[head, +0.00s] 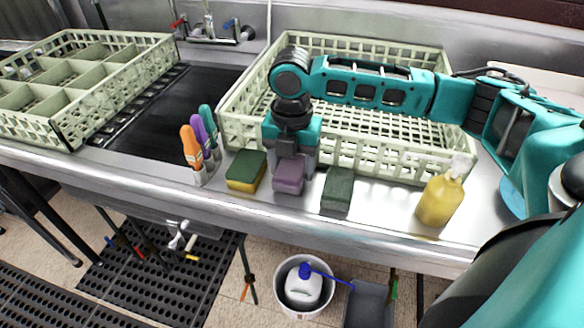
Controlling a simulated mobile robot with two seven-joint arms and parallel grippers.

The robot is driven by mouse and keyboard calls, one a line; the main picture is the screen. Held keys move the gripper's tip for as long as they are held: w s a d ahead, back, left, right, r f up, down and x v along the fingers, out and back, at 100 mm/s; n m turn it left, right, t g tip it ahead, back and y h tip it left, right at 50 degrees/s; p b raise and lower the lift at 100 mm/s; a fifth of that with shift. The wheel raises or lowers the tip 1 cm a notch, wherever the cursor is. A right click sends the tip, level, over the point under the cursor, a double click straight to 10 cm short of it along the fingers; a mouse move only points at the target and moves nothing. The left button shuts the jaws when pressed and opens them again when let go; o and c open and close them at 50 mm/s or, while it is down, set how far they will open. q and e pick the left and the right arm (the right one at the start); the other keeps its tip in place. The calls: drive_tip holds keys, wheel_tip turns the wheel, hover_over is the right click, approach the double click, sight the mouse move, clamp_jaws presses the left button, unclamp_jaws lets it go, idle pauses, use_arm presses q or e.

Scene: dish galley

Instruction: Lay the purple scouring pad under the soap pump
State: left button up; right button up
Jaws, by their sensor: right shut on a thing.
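The purple scouring pad (288,176) is at the steel counter's front strip, between a green-and-yellow sponge and a dark green pad. My right gripper (291,164) points down from above and is shut on the purple pad. I cannot tell whether the pad's underside touches the counter. The soap pump (440,197) is a yellow bottle with a whitish pump head, standing upright on the counter to the right, near the front edge. My left gripper is not in view.
The green-and-yellow sponge (246,171) and the dark green pad (337,190) flank the purple pad closely. Brushes (192,147) stand left. A pale green rack (240,128) lies behind. Counter between the dark green pad and soap pump is clear.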

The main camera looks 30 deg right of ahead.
drive_tip(key=shift+f, duration=0.4)
drive_tip(key=o, duration=1)
drive_tip(key=shift+f, duration=0.1)
